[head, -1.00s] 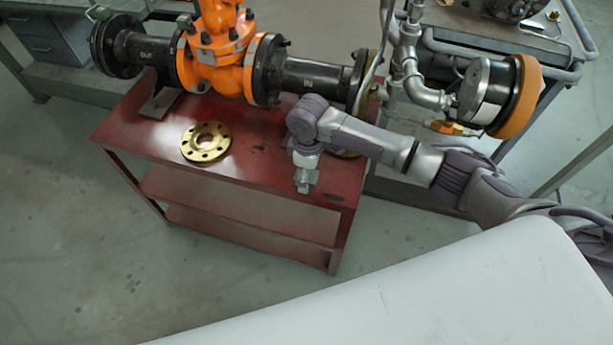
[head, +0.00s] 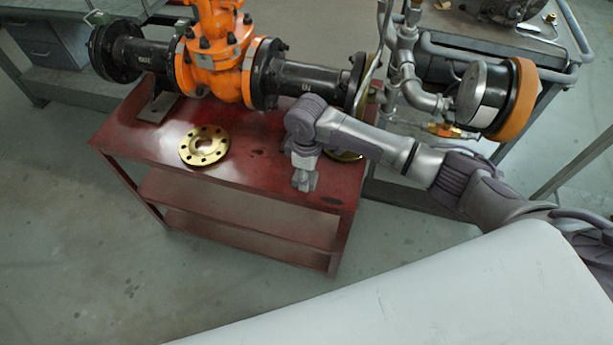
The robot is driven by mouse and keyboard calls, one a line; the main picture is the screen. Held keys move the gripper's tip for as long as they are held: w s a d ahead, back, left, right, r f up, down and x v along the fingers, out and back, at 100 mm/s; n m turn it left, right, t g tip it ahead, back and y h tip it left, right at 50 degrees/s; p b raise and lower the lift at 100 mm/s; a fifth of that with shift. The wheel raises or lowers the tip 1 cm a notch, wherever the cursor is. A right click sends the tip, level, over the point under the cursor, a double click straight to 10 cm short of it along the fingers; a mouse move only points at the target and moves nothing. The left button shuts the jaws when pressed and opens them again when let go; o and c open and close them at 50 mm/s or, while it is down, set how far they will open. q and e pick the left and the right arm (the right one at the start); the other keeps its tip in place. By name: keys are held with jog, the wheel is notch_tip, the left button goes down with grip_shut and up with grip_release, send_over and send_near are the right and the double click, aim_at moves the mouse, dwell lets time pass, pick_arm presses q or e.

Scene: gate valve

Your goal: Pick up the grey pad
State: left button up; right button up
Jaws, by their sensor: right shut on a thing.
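My right gripper (head: 304,183) points down at the front right part of the red table's top. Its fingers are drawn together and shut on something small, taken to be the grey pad. The pad cannot be told apart from the grey fingers and is mostly hidden by them and my wrist. I cannot tell whether it touches the tabletop. My left gripper is not in view.
The red table (head: 250,182) carries a brass flange (head: 204,146) left of my gripper. Another brass ring (head: 345,156) is partly behind my arm. An orange gate valve (head: 215,60) with black pipes spans the back. A grey cart (head: 480,45) stands at right.

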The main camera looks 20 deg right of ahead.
notch_tip(320, 180, up, 4)
jog(key=shift+f, duration=0.25)
jog(key=s+d+r+p, duration=0.1)
jog(key=s+r, duration=0.5)
jog(key=s, duration=0.5)
jog(key=shift+s+d+r+p, duration=0.2)
jog(key=shift+s+p, duration=0.1)
